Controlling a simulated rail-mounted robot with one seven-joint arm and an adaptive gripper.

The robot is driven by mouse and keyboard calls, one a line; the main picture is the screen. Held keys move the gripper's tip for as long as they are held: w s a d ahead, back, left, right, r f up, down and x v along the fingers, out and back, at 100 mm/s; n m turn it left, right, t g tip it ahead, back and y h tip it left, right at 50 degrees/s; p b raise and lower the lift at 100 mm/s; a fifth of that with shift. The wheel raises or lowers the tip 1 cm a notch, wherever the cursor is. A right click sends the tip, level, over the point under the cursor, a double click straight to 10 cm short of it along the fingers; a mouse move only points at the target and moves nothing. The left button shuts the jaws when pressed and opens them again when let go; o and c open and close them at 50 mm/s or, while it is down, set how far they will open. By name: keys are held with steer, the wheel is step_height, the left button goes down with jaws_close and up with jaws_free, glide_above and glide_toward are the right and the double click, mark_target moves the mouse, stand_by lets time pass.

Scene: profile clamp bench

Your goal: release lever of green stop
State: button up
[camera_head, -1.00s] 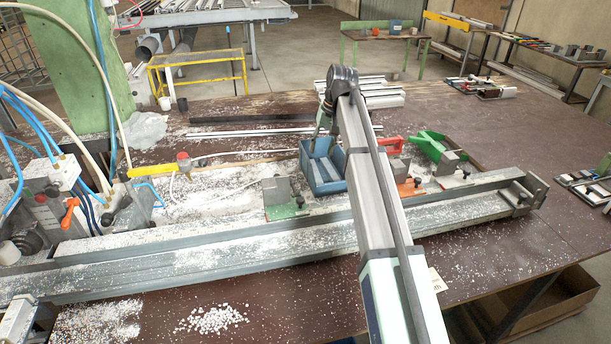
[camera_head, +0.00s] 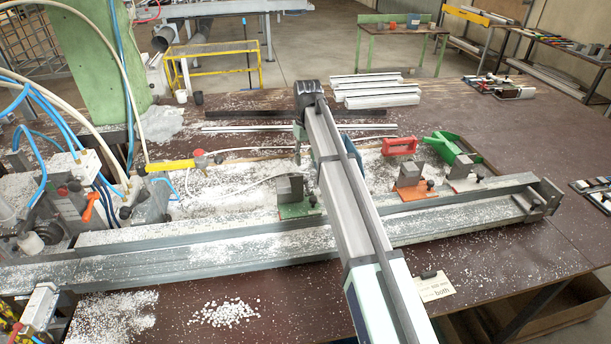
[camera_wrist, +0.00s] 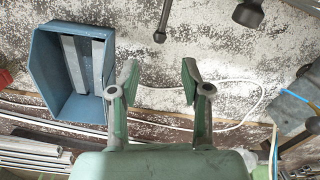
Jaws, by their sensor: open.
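A green-based stop with a grey block (camera_head: 290,188) stands behind the long metal rail, left of my arm. A small dark knob (camera_head: 313,200) shows at its right side, seemingly its lever. Another grey block (camera_head: 462,167) stands farther right beside a green handle-like piece (camera_head: 442,146). My gripper is mostly hidden behind my arm in the head view. In the wrist view my gripper (camera_wrist: 160,78) is open and empty, its fingers spread over the powdery bench. A dark rod with a round end (camera_wrist: 160,36) lies beyond the fingertips; I cannot tell whether it is the lever.
The blue bin (camera_wrist: 45,75) with grey bars is left of the fingers in the wrist view. An orange-based stop (camera_head: 411,182) and red handle (camera_head: 400,146) lie right of my arm. The metal rail (camera_head: 240,240) crosses the front. Hoses and machinery (camera_head: 75,195) fill the left.

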mark_target(307, 187)
step_height(307, 187, down, 9)
steer(key=shift+a+f+p, duration=0.1)
steer(key=shift+f+p, duration=0.1)
steer(key=shift+p, duration=1)
steer(key=shift+s, duration=0.1)
jaws_close()
